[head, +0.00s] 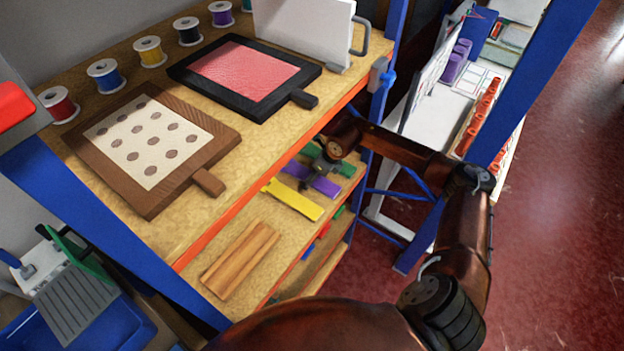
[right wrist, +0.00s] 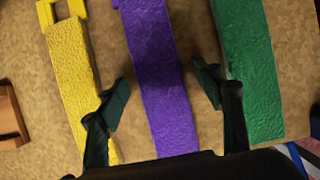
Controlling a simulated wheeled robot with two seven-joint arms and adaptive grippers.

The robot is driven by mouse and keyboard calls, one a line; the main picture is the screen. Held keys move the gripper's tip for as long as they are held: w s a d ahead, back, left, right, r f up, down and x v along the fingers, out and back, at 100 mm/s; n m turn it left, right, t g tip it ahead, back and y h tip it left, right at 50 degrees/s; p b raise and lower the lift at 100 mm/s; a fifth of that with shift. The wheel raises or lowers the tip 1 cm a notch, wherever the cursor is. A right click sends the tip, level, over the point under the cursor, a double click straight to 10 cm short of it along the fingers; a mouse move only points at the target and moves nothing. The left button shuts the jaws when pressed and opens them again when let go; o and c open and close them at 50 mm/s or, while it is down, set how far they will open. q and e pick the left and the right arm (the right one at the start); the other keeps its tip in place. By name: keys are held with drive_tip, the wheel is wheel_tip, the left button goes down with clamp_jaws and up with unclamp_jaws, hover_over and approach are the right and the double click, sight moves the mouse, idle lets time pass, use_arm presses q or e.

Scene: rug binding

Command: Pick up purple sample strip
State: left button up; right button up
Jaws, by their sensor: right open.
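The purple sample strip (right wrist: 158,85) lies flat on a wooden shelf. In the right wrist view it runs between the open fingers of my right gripper (right wrist: 162,92), with a gap to each finger. The left finger overlaps the edge of the yellow strip (right wrist: 78,80) in the picture, and the right finger overlaps the green strip (right wrist: 248,70). In the head view, my right gripper (head: 318,168) is over the lower shelf, partly covering the purple strip (head: 325,187). Whether the fingers touch the shelf is unclear. My left gripper is not in view.
Above the lower shelf (head: 232,228), the upper shelf (head: 196,226) carries a brown framed board (head: 200,178), a black framed board (head: 245,103) and several thread spools. Wooden slats (head: 240,260) lie near the yellow strip. A blue post (head: 392,55) stands right of the shelf.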

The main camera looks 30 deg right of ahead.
drive_tip(key=shift+c, duration=0.3)
drive_tip(key=c, duration=1.2)
drive_tip(key=shift+r, duration=0.1)
